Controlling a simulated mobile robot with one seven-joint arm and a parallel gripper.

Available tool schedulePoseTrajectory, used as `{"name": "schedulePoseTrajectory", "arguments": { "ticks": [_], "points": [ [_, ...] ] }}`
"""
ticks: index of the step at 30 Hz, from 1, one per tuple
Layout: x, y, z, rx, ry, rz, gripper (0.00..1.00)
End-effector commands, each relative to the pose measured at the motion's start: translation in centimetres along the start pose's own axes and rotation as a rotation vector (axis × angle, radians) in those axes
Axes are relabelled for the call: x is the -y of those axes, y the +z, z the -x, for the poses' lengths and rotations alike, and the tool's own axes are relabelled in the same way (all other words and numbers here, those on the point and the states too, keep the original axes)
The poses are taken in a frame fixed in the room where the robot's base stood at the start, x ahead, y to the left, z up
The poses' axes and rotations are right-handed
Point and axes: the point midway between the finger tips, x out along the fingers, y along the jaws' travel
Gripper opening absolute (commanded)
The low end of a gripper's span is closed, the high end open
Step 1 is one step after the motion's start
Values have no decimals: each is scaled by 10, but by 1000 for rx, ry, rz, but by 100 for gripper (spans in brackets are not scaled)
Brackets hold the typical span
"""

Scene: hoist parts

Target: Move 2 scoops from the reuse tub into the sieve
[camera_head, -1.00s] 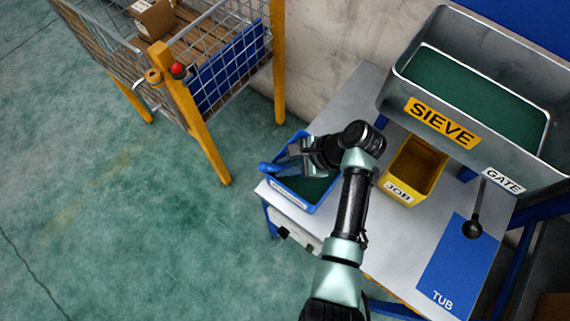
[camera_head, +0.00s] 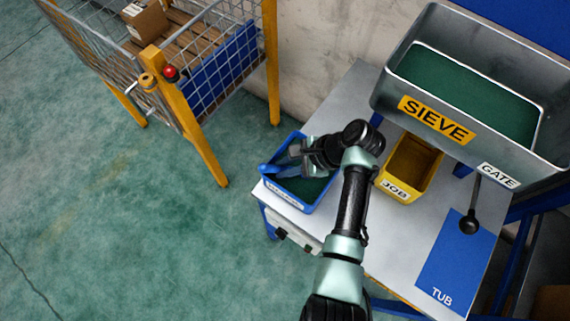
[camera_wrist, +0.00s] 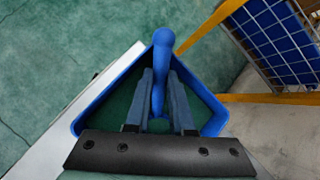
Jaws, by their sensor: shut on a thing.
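The blue reuse tub (camera_head: 312,203) stands at the left corner of the table, with dark green material inside; its small white label is too blurred to read. My gripper (camera_head: 288,161) is over this tub and shut on a blue scoop (camera_head: 266,170). In the wrist view the scoop's handle (camera_wrist: 162,40) rises between the two fingers of my gripper (camera_wrist: 160,88). The scoop's bowl is hidden, so I cannot tell whether it holds anything. The grey metal sieve (camera_head: 391,96) stands at the right, with a flat green surface inside.
A yellow JOB tub (camera_head: 394,189) stands between the blue tub and the sieve. A black-knobbed GATE lever (camera_head: 469,222) hangs in front of the sieve. A blue TUB mat (camera_head: 449,267) lies bare on the table (camera_head: 400,243). A mesh cage (camera_head: 190,100) stands at the upper left.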

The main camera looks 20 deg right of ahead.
Motion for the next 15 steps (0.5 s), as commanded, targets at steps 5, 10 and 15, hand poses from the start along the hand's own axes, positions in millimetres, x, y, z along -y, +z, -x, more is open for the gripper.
{"name": "schedulePoseTrajectory", "arguments": {
  "ticks": [5, 10, 15],
  "points": [
    [2, 6, 8, 0, -1, 1, 0],
    [5, 16, 22, 0, -1, 1, 0],
    [8, 26, 35, 0, -1, 0, 0]
  ]
}}
